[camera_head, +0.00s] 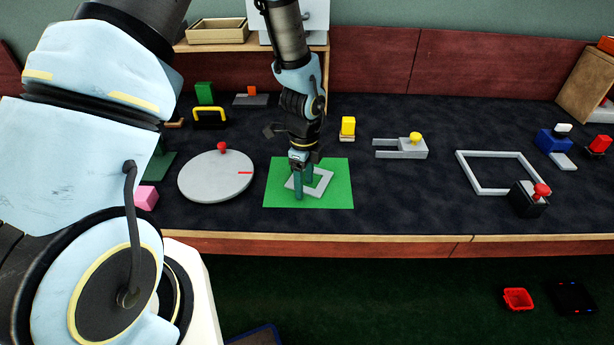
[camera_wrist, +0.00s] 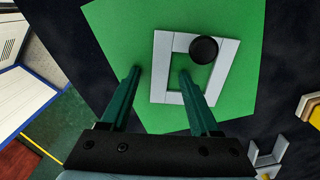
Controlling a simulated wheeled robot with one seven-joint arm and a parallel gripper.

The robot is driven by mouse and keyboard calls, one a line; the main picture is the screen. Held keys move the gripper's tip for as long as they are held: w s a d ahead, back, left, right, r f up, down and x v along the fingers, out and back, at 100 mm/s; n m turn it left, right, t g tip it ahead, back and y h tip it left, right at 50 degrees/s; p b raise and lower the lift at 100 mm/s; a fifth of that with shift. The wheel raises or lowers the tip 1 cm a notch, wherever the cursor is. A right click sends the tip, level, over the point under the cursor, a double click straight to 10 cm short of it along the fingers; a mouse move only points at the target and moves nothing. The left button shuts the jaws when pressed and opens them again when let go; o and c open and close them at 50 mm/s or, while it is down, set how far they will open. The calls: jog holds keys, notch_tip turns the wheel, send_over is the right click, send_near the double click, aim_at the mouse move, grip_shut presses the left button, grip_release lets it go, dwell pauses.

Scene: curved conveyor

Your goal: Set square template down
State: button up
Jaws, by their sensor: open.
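The square template (camera_head: 323,183) is a light grey square frame lying on a green sheet (camera_head: 338,198) on the dark table. It also shows in the wrist view (camera_wrist: 232,72), with a round black knob (camera_wrist: 203,50) on one side of it. My gripper (camera_head: 304,190) is open, low over the template. In the wrist view one green finger (camera_wrist: 132,78) is outside the frame and the other finger (camera_wrist: 185,78) is over its opening, with one side of the frame between them. I cannot tell whether the fingers touch it.
A round grey disc (camera_head: 215,178) with a red knob stands left of the green sheet. A grey slotted piece (camera_head: 400,149) with a yellow knob and a larger white frame (camera_head: 487,190) lie to the right. The table's front edge (camera_head: 400,237) is close to the sheet.

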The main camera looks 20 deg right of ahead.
jog(key=shift+c, duration=0.4)
grip_shut()
